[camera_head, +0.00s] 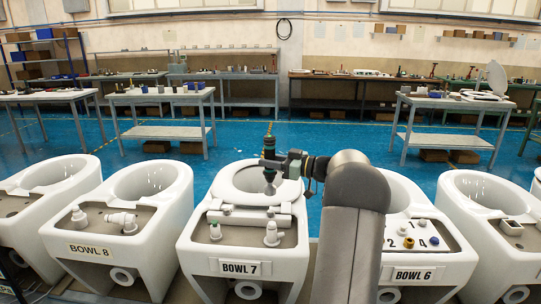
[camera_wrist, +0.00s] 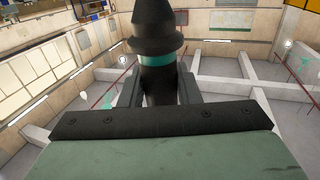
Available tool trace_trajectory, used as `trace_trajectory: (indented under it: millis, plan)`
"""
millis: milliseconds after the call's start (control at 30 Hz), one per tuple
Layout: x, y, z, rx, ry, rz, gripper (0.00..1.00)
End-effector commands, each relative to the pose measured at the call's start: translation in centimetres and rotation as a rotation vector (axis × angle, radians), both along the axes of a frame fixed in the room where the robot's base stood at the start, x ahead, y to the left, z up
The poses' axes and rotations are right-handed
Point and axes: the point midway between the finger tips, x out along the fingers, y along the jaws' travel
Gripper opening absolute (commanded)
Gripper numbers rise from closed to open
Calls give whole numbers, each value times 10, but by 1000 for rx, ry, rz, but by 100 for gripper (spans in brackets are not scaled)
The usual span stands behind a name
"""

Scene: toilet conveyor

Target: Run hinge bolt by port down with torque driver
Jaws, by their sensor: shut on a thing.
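My gripper (camera_head: 268,163) is shut on the torque driver, a dark upright tool with a teal band (camera_wrist: 157,60) in the wrist view. Bowl 7 (camera_head: 200,255) is a white toilet with a white seat ring (camera_head: 235,182) and a white hinge bar (camera_head: 240,221). Two white fittings stand on its rear deck, one at left (camera_head: 215,231) and one at right (camera_head: 272,236). The bolt heads are too small to tell apart.
Bowl 8 (camera_head: 160,250) stands to the left with white fittings on its deck. Bowl 6 (camera_head: 445,262) stands to the right, partly behind my arm, with small coloured parts on a numbered deck. Work tables (camera_head: 160,97) stand behind, across open blue floor (camera_head: 330,140).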

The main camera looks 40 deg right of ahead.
Motion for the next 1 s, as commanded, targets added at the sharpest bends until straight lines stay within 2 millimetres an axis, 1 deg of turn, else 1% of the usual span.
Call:
trace_trajectory:
  millis: [533, 1000]
  plan:
    - [-3, -2, -2, 2, -10, -5, 0]
    - [-3, -1, -35, 4, -8, -5, 0]
